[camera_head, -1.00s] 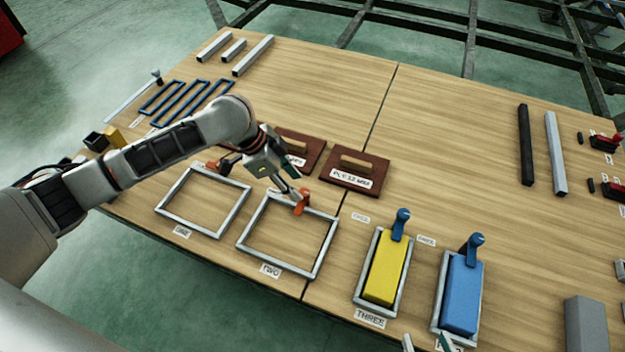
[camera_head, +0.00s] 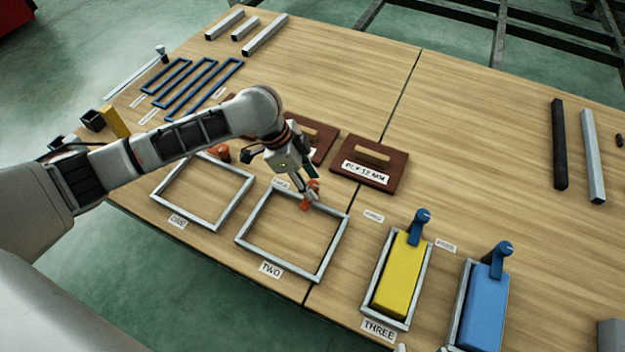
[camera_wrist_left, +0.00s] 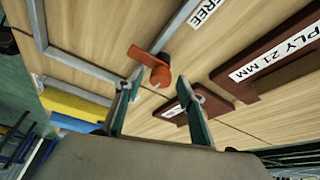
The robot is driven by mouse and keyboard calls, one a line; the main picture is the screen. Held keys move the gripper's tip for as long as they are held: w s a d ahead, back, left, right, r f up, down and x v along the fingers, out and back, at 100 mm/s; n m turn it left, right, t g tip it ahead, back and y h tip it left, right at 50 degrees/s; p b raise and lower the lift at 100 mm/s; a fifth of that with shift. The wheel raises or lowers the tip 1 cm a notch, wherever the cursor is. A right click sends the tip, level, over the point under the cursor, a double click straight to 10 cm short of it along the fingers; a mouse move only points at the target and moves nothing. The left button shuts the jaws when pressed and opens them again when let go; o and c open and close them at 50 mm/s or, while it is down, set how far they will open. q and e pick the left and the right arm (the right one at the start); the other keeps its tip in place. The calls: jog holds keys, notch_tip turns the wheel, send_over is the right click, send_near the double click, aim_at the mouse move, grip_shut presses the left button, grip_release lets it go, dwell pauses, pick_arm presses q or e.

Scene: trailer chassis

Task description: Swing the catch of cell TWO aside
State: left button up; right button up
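Cell TWO is an empty grey rectangular frame (camera_head: 330,248) with its label on the near side. Its orange-red catch (camera_head: 305,207) sits at the far edge, with the lever lying across the frame bar. My left gripper (camera_head: 312,190) is above this catch and partly hides it. In the left wrist view, the catch (camera_wrist_left: 149,57) with its round knob shows just beyond and between the two parted fingertips (camera_wrist_left: 157,85). I cannot tell whether a finger touches it. Two small tips at the head view's bottom edge may be my right gripper; the rest is out of view.
Empty cell ONE (camera_head: 160,205) lies to the left. Cell THREE (camera_head: 428,275) holds a yellow block (camera_head: 402,275); a blue block (camera_head: 482,310) is farther right. Brown handled boards (camera_head: 400,175) lie close behind cell TWO.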

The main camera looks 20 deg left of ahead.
pick_arm(q)
jog(key=c, duration=1.1)
